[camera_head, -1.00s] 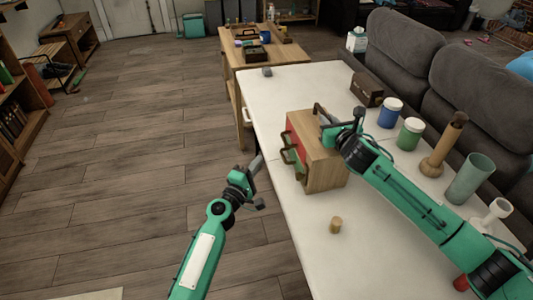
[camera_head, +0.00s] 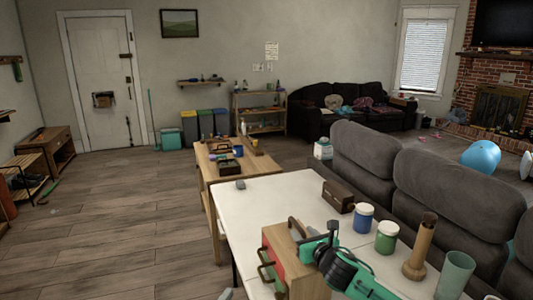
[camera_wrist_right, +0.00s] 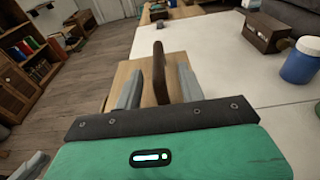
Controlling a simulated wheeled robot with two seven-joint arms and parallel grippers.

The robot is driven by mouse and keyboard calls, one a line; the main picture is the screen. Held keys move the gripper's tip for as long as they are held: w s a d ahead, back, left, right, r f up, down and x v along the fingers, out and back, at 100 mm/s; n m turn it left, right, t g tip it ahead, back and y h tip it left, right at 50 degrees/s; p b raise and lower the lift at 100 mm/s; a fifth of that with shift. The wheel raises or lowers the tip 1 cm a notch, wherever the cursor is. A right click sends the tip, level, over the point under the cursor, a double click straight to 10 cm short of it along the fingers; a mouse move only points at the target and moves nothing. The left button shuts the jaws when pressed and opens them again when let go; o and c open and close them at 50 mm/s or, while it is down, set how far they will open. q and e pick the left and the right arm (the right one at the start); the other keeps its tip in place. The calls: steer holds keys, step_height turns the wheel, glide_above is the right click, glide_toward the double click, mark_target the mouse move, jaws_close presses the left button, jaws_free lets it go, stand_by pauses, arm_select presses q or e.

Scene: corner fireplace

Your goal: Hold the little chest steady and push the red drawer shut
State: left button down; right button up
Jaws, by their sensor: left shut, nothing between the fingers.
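The little wooden chest (camera_head: 281,236) stands on the white table, with a dark carry handle (camera_wrist_right: 160,75) on top. Its red drawer (camera_head: 274,249) faces left, with a brown pull above a green pull; how far out it stands is hard to tell. My right gripper (camera_head: 316,232) is over the chest top. In the right wrist view its two grey fingers (camera_wrist_right: 160,90) stand either side of the carry handle, with gaps showing. Only a grey tip of my left gripper (camera_head: 226,294) shows at the bottom edge of the head view, left of the chest and apart from it.
A grey sofa (camera_head: 430,185) lines that side.

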steer(key=o, duration=0.6)
steer(key=shift+c, duration=0.2)
steer(key=shift+s, duration=0.1)
